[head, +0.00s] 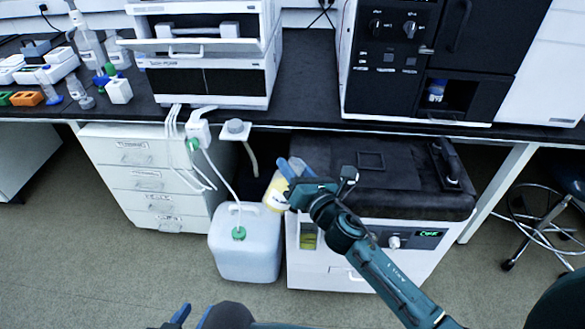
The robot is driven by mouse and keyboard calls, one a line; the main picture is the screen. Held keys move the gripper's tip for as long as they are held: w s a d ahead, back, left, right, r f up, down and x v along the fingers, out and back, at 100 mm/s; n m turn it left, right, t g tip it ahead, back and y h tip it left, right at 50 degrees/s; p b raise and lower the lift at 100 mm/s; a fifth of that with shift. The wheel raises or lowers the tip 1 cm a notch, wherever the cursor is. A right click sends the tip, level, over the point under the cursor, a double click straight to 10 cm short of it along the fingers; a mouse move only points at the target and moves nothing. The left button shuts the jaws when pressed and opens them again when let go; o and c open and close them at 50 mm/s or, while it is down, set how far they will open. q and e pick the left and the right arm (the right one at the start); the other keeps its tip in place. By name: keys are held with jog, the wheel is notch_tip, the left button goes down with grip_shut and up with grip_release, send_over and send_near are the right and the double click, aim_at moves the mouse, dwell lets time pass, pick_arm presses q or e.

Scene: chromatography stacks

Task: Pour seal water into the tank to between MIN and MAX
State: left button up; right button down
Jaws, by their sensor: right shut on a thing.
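My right gripper (292,170) is shut on a pale bottle with a yellow label (277,192), held tilted at the left edge of the dark-topped white unit. The bottle's mouth is hidden behind the gripper. The unit (345,262) stands on the floor under the bench; a small yellow-green level window (308,237) is on its front left. MIN and MAX marks are too small to read. My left gripper (193,315) shows only partly at the bottom edge, its blue fingers apart and empty, away from the bottle.
A white jerrycan (245,262) with a green cap and tubing stands left of the unit, close below the bottle. A drawer cabinet (150,185) is further left. The bench (310,105) overhangs behind. A stool (545,225) stands at right. The front floor is clear.

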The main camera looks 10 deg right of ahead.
jog(key=shift+f+m, duration=0.1)
jog(key=shift+m, duration=0.5)
jog(key=shift+b, duration=0.35)
jog(key=shift+d+f+m, duration=0.1)
jog(key=shift+f+m, duration=0.1)
jog(key=shift+m, duration=0.4)
jog(key=shift+f+m+b, duration=0.3)
jog(key=shift+m+b, duration=0.2)
jog(key=shift+f+m+b, duration=0.35)
jog(key=shift+m, duration=0.25)
